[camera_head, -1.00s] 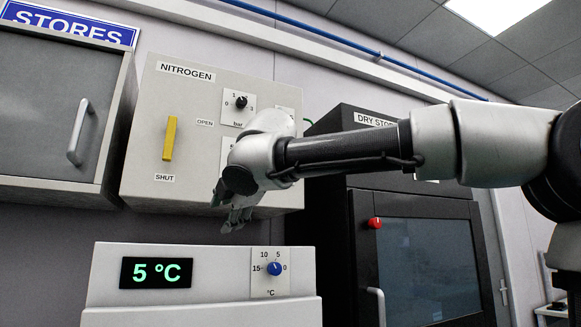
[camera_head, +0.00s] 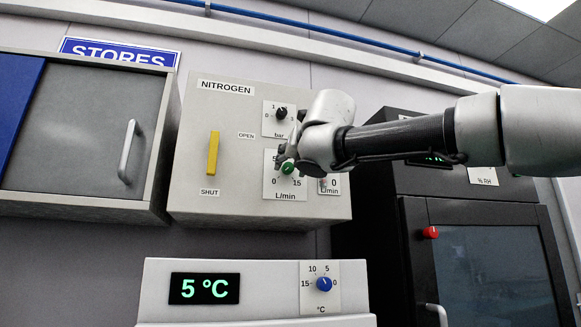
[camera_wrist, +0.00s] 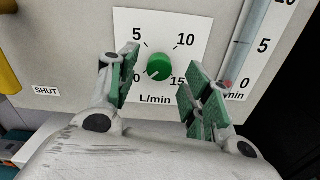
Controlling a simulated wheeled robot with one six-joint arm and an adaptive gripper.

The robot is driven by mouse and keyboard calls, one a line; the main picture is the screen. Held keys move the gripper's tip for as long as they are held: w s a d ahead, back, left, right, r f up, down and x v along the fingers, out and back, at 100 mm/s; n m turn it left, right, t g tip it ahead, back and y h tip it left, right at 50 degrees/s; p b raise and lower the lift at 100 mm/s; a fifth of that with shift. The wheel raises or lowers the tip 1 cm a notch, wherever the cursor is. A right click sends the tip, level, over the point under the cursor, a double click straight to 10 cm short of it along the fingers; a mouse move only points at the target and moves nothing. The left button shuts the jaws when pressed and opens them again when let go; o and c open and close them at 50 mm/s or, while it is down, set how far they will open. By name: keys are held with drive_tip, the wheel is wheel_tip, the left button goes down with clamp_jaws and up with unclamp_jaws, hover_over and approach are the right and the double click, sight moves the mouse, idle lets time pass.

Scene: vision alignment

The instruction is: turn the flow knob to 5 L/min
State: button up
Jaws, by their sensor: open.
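The green flow knob (camera_wrist: 160,66) sits on a white dial plate (camera_wrist: 190,22) marked 0, 5, 10, 15 and L/min. Its pointer is too small to read surely. My gripper (camera_wrist: 162,72) is open, with one green-padded finger on the left of the knob and the other at its lower right. The fingers look apart from the knob. In the head view, my gripper (camera_head: 288,160) is at the L/min dial on the nitrogen panel (camera_head: 240,110) and partly covers it. The flow gauge (camera_wrist: 250,40) stands right of the dial, with a red mark near 0.
A black pressure knob (camera_head: 282,114) is just above the flow dial. A yellow handle (camera_head: 213,153) stands upright at the panel's left. A white unit with a blue knob (camera_head: 324,284) is below. A dark cabinet with a red knob (camera_head: 431,232) is at right.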

sight(289, 166)
drive_tip(key=shift+x, duration=1.5)
drive_tip(key=c, duration=1)
